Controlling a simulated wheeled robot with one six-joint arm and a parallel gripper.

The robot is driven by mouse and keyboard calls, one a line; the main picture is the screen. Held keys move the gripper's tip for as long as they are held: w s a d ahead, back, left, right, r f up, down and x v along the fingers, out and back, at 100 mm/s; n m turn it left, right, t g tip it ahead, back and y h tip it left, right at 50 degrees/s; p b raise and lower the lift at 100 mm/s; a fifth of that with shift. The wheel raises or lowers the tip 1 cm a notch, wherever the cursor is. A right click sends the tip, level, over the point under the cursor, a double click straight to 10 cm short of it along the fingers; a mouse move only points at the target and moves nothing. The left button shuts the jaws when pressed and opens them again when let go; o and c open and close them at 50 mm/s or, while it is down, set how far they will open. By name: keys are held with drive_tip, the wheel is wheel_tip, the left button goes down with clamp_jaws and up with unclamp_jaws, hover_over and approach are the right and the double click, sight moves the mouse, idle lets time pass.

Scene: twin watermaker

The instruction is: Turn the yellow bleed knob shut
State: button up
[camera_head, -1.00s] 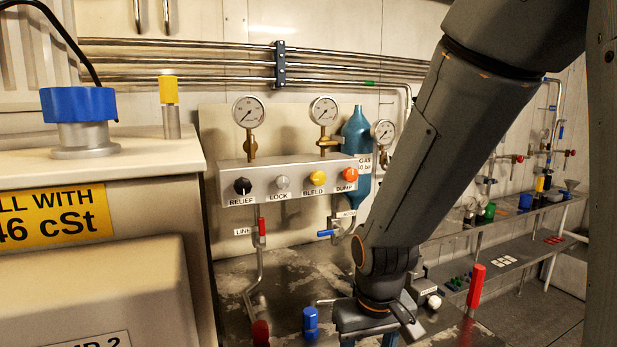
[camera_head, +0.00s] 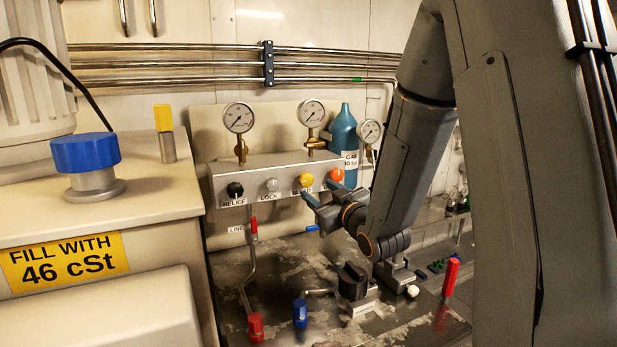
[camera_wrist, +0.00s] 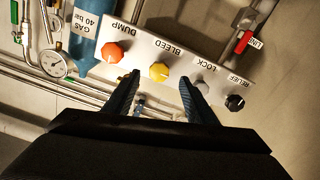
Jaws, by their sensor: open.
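The yellow bleed knob (camera_head: 306,180) sits on the front of the grey manifold block, between the grey lock knob and the orange dump knob. It also shows in the wrist view (camera_wrist: 159,72), just beyond and between the fingertips. My gripper (camera_head: 322,196) is open, its blue fingers pointing at the panel. In the wrist view my gripper (camera_wrist: 158,82) has one finger on each side of the yellow knob, with nothing held. I cannot tell whether the fingertips reach the knob's depth. The BLEED label is partly hidden by a finger in the head view.
The orange dump knob (camera_wrist: 112,52), grey lock knob (camera_wrist: 202,87) and black relief knob (camera_head: 235,189) are close neighbours. Gauges (camera_head: 239,118) and a teal gas bottle (camera_head: 343,135) stand above and behind. A red-handled lever (camera_head: 451,277) rises from the bench below.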

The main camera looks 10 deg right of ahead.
sight(308, 181)
drive_tip(key=w, duration=0.2)
drive_tip(key=w+a+p, duration=0.1)
drive_tip(key=w, duration=0.2)
drive_tip(key=w+p, duration=0.1)
drive_tip(key=w, duration=0.1)
drive_tip(key=shift+w+a+r, duration=0.25)
drive_tip(key=shift+w+a, duration=0.05)
drive_tip(key=shift+w, duration=0.05)
drive_tip(key=c, duration=1)
